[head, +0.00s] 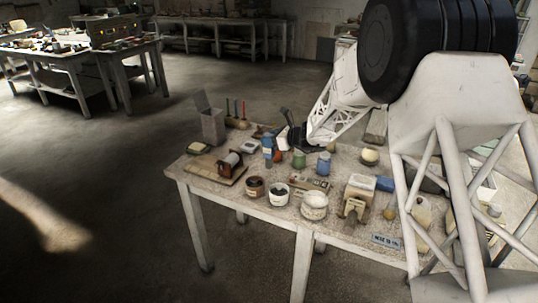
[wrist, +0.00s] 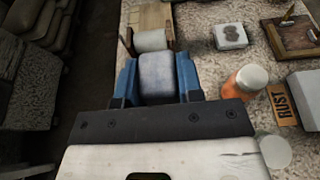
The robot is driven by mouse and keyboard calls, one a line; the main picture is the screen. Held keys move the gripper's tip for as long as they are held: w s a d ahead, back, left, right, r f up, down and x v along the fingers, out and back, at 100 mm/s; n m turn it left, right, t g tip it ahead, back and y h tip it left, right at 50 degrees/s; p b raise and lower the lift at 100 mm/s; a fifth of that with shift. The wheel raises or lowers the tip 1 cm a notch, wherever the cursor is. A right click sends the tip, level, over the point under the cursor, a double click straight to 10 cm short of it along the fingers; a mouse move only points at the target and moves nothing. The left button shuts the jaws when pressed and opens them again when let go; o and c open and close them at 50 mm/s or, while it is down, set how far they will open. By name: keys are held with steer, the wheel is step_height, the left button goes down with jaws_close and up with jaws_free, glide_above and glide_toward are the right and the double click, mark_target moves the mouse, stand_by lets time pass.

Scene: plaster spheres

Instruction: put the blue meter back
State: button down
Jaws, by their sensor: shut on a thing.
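My gripper (wrist: 158,62) shows in the wrist view with blue fingers on both sides of a pale grey-blue block, the blue meter (wrist: 158,78). The fingers are shut on it and cover its sides; its face and markings cannot be read. In the head view a small blue shape with a paler patch, which looks like the meter (head: 268,153), is at the end of my arm, above the middle of the cluttered table (head: 340,222). Whether it touches the table is unclear.
A pale roll (wrist: 152,40) on a board lies just beyond the fingers. An orange jar (wrist: 243,82), a "RUST" sign (wrist: 284,106) and a white block (wrist: 230,36) lie to the right. Several pots, including a white one (head: 314,206), stand along the front of the table.

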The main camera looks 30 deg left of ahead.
mark_target(274, 151)
steer(key=shift+f, duration=0.95)
steer(key=shift+f, duration=1.95)
steer(key=c, duration=0.8)
jaws_free()
steer(key=shift+d+r, duration=0.25)
steer(key=shift+d, duration=0.1)
steer(key=v, duration=1.1)
steer(key=shift+d, duration=0.15)
